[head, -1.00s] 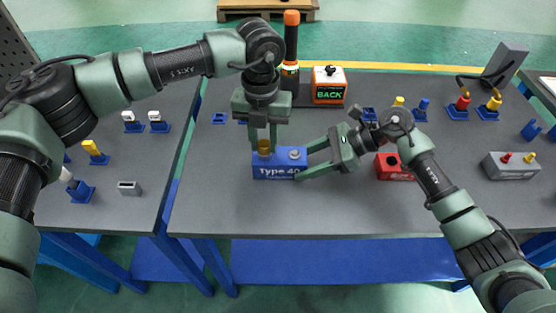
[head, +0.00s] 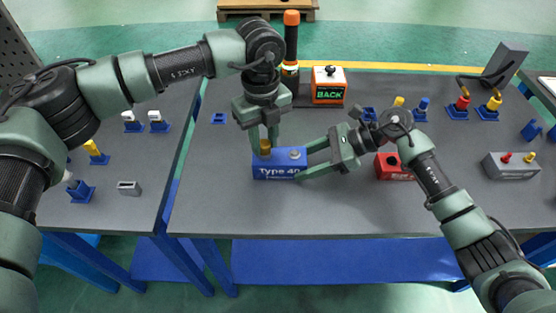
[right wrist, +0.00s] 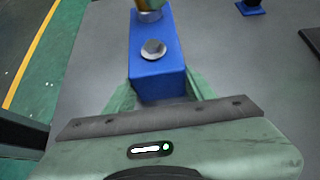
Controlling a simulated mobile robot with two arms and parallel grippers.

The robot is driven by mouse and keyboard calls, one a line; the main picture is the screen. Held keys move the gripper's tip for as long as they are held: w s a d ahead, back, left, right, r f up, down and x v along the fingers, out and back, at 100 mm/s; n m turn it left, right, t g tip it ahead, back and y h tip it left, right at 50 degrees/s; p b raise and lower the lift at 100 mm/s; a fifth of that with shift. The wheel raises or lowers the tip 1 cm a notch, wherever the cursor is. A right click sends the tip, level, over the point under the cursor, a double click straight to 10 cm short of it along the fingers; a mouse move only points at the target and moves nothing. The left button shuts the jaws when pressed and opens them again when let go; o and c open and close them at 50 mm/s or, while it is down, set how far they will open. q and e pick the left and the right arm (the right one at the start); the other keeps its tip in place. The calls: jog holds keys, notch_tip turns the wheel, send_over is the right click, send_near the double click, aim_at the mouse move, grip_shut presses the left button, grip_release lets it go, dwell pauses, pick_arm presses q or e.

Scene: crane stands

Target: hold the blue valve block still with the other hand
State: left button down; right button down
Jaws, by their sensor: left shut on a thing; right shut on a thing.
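The blue valve block (head: 279,170), marked "Type 40", sits on the grey table near its middle. My right gripper (head: 303,162) is shut on its right end, one finger on the far side and one on the near side. The right wrist view shows the block (right wrist: 157,80) between the fingers, with a round silver cap (right wrist: 153,49) on top. My left gripper (head: 265,144) points down and is shut on a brass-coloured piece (head: 265,152) at the block's left top. Whether this piece is fully seated cannot be seen.
A red block (head: 391,170) sits just right of my right gripper. An orange "BACK" box (head: 328,88) and an orange-topped black post (head: 291,45) stand behind. A grey block (head: 511,166) with red and yellow knobs is at the right. The table front is clear.

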pick_arm(q)
jog(key=shift+r+n, duration=0.1)
jog(key=shift+n, duration=1)
jog(key=n, duration=0.4)
jog(key=shift+n, duration=0.6)
jog(key=n, duration=0.5)
jog(key=c, duration=1)
grip_release()
jog(key=shift+c, duration=0.2)
jog(key=shift+c, duration=0.7)
